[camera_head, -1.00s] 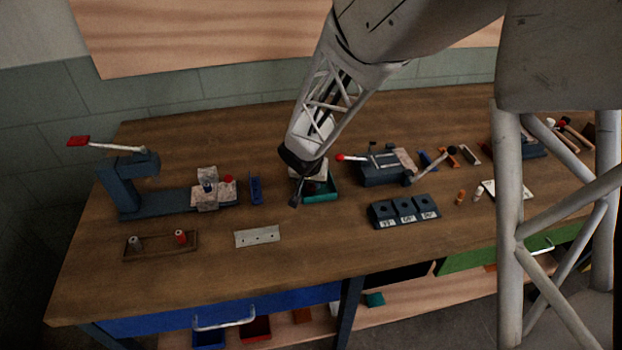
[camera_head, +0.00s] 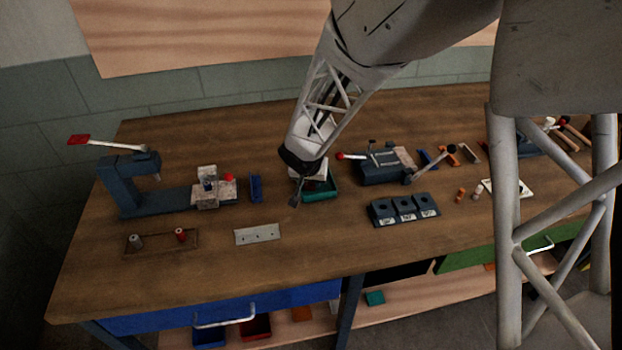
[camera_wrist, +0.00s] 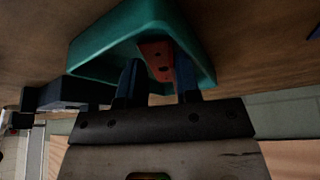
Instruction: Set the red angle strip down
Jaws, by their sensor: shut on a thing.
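The red angle strip (camera_wrist: 156,58) shows in the wrist view as a red-orange piece with dark holes, between my fingers and inside the outline of a green tray (camera_wrist: 92,58). My gripper (camera_wrist: 158,82) is shut on it. In the head view my gripper (camera_head: 297,198) is low at the left side of the green tray (camera_head: 322,195), and I cannot make out the strip there. Whether the strip touches the tray floor cannot be told.
A blue block (camera_head: 256,188) and a lever press (camera_head: 120,185) stand left. A clamp fixture (camera_head: 380,168) and dark labelled blocks (camera_head: 404,210) are right. A pale plate with holes (camera_head: 257,235) lies in front. Bare wood surrounds the plate.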

